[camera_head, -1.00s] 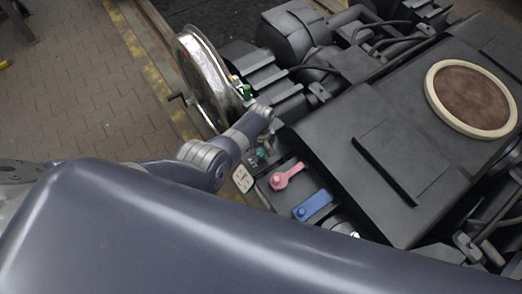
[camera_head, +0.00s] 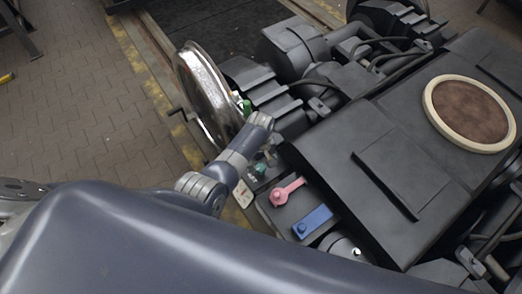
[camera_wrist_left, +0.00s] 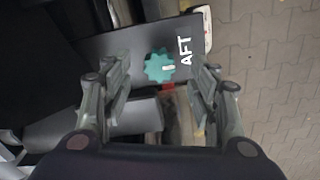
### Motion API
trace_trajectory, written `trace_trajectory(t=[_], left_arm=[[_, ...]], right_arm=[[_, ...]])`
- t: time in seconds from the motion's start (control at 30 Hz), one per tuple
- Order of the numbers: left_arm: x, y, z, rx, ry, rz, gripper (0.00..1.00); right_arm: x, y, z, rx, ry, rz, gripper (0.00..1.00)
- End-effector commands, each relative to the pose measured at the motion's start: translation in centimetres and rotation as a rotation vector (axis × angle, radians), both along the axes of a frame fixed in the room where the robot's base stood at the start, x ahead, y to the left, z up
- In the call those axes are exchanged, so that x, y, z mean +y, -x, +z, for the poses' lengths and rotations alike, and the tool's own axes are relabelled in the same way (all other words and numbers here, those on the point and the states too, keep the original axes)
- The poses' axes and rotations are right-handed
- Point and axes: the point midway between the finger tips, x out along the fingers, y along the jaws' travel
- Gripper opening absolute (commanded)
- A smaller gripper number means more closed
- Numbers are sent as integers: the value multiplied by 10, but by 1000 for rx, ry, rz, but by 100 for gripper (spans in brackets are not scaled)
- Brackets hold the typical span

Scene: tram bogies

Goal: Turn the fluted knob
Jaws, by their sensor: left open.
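The fluted knob (camera_wrist_left: 159,66) is teal, with a toothed rim and a small white mark. It sits on a dark plate (camera_wrist_left: 120,50) lettered "AFT" in the left wrist view. In the head view a teal knob (camera_head: 260,168) shows just beside my left arm's wrist. My left gripper (camera_wrist_left: 161,78) is open, with one finger on each side of the knob in the wrist view and visible gaps to it. I cannot tell how far the fingertips are from the plate. In the head view the fingers are mostly hidden by my wrist.
A pink lever (camera_head: 286,192) and a blue lever (camera_head: 314,222) sit on the dark bogie beside the knob. A shiny wheel (camera_head: 205,90) and a green part (camera_head: 246,107) stand behind my arm. A round brown pad with a cream rim (camera_head: 470,112) lies at the right.

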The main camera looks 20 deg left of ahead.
Motion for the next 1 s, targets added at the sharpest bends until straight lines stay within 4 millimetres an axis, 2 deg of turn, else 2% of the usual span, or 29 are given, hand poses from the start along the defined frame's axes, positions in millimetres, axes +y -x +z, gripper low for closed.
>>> trace_trajectory(t=[0.53, 0.7, 1.0], left_arm=[[-1, -1, 75, -3, 1, 0, 54], [-1, 0, 85, -1, 1, 0, 54], [0, 0, 87, 0, 0, 0, 54]], right_arm=[[1, 0, 0, 0, -1, 0, 49], [1, 0, 0, 0, -1, 0, 49], [1, 0, 0, 0, -1, 0, 49]])
